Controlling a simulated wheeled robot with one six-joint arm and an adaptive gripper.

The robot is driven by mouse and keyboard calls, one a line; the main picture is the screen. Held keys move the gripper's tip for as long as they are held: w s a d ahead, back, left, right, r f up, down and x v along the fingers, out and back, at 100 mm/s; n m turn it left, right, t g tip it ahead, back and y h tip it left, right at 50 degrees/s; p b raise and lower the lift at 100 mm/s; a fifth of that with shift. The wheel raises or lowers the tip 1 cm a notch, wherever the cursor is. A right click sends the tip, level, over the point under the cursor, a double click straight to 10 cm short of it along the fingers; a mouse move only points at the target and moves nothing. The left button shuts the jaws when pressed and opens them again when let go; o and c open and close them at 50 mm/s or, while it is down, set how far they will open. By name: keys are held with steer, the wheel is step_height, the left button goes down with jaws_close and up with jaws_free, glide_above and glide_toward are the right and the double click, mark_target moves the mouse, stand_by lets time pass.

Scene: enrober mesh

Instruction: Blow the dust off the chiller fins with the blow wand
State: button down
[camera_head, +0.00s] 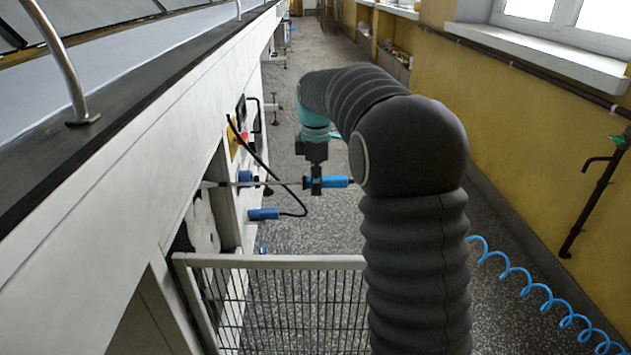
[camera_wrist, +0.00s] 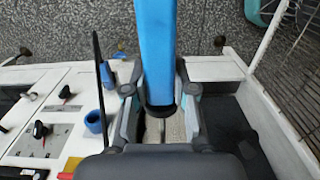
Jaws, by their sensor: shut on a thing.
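My gripper (camera_head: 316,184) is shut on the blow wand (camera_head: 336,182), gripping its blue handle. In the wrist view, the blue wand (camera_wrist: 157,55) runs between both fingers of my gripper (camera_wrist: 160,100). In the head view, the wand lies about level, and its thin metal lance points left to the opening in the machine's side. Its tip ends at the opening's edge; I cannot tell how far in it reaches. Inside the opening, a pale, patchy surface (camera_head: 203,222) shows, perhaps the dusty chiller fins; single fins cannot be made out. No air jet is visible.
A long white machine (camera_head: 190,115) runs along the left. A wire-mesh gate (camera_head: 290,305) stands in front. A blue coiled hose (camera_head: 515,270) lies at right by the yellow wall (camera_head: 510,95).

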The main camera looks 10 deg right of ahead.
steer(key=s+a+b, duration=0.1)
steer(key=s+b, duration=0.2)
steer(key=s, duration=0.4)
steer(key=shift+s+a, duration=0.25)
steer(key=shift+s, duration=0.1)
stand_by(0.9)
stand_by(0.6)
